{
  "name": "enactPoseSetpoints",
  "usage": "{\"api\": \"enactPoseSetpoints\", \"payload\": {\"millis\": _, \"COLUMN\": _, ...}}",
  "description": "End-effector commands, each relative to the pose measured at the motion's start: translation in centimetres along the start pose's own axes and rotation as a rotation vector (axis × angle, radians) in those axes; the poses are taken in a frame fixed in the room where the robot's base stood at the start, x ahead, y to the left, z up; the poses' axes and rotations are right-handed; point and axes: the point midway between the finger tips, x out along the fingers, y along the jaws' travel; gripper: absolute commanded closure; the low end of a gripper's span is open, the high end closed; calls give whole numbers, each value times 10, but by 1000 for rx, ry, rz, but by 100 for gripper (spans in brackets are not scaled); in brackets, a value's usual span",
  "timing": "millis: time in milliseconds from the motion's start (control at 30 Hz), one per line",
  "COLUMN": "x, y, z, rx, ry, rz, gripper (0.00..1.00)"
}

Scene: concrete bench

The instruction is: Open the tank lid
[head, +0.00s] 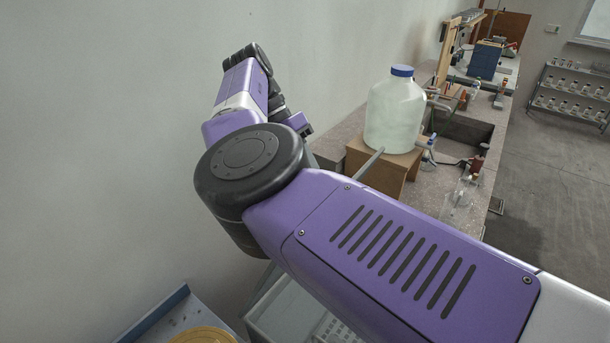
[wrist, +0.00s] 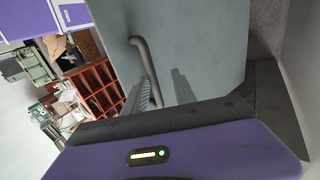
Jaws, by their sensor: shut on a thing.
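In the wrist view, a flat blue-grey panel (wrist: 205,45), which looks like the tank lid, fills the middle. A bent grey bar handle (wrist: 143,52) stands on it. My gripper (wrist: 163,80) is shut on this handle, whose lower end runs between the two grey fingers. The exact contact is partly hidden by the fingers. In the head view, my purple arm hides the gripper and the handle. A pale grey open-topped box (head: 283,312), possibly the tank, shows partly below my arm. How the panel joins it is hidden.
A blue-edged tray (head: 165,310) lies bottom left. A wall is close on the left. The wrist view shows a red compartmented rack (wrist: 97,85).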

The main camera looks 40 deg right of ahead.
Motion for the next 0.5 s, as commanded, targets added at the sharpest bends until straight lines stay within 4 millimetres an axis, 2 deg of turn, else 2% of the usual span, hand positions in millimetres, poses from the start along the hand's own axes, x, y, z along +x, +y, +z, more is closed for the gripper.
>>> {"api": "enactPoseSetpoints", "payload": {"millis": 33, "x": 14, "y": -15, "z": 6, "rx": -27, "ry": -7, "rz": -14, "gripper": 100}}
{"api": "enactPoseSetpoints", "payload": {"millis": 300, "x": 14, "y": -15, "z": 5, "rx": -26, "ry": -7, "rz": -14, "gripper": 100}}
{"api": "enactPoseSetpoints", "payload": {"millis": 333, "x": 14, "y": -15, "z": 5, "rx": -26, "ry": -8, "rz": -14, "gripper": 66}}
{"api": "enactPoseSetpoints", "payload": {"millis": 500, "x": 14, "y": -14, "z": 4, "rx": -24, "ry": -8, "rz": -14, "gripper": 66}}
